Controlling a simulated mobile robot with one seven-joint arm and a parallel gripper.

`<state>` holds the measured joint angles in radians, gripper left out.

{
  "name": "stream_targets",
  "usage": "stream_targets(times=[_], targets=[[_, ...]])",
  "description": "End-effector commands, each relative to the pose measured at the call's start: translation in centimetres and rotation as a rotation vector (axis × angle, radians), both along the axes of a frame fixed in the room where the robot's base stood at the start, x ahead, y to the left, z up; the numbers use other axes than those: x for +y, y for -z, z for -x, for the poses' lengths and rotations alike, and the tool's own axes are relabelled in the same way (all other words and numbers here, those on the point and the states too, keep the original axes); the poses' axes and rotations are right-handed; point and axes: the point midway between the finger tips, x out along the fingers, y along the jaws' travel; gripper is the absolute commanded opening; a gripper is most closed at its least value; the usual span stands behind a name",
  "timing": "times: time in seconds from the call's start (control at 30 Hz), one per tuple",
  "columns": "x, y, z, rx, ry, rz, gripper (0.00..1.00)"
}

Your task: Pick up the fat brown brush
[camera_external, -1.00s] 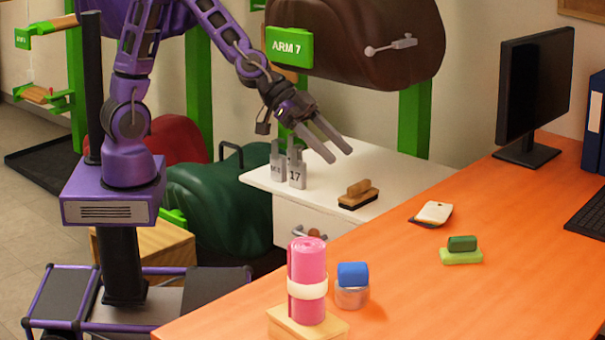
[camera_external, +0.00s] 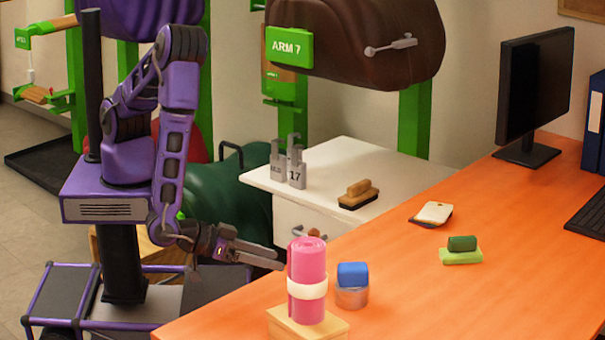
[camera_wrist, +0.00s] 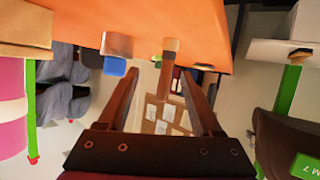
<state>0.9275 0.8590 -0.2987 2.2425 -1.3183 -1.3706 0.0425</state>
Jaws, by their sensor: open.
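The fat brown brush (camera_external: 358,194) lies on the white cabinet top in the external view, near its front right edge. It has a wooden handle and back over a dark base. My gripper (camera_external: 281,261) is open and empty, low and to the left of the brush, pointing right toward the pink roll by the orange table's edge.
A pink roll (camera_external: 307,270) with a white band stands on a wooden block (camera_external: 318,325) close to my fingertips. Beside it a blue piece (camera_external: 352,274) sits on a round tin (camera_external: 351,297). Grey weights (camera_external: 297,170) stand on the white cabinet (camera_external: 330,155), left of the brush.

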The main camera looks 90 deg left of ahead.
Motion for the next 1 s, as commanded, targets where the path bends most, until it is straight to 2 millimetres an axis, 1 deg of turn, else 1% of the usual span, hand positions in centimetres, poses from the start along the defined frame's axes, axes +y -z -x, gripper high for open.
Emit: stream_targets(times=[0.03,0.2,0.33,0.43,0.57,0.8,0.9,1.0], targets=[[0.3,0.1,1.2,-0.059,0.007,-0.040,0.67],[1.5,-1.4,3.4,-0.262,0.013,-0.114,0.67],[1.8,-2.4,4.3,-0.355,0.024,-0.138,0.67],[1.9,-2.7,4.2,-0.385,0.027,-0.144,0.67],[2.3,-2.8,2.4,-0.387,0.023,-0.144,0.67],[3.1,-2.8,-2.9,-0.386,0.023,-0.144,0.67],[3.3,-2.8,-4.9,-0.386,0.025,-0.143,0.67],[3.5,-2.8,-6.3,-0.384,0.026,-0.142,0.67]])
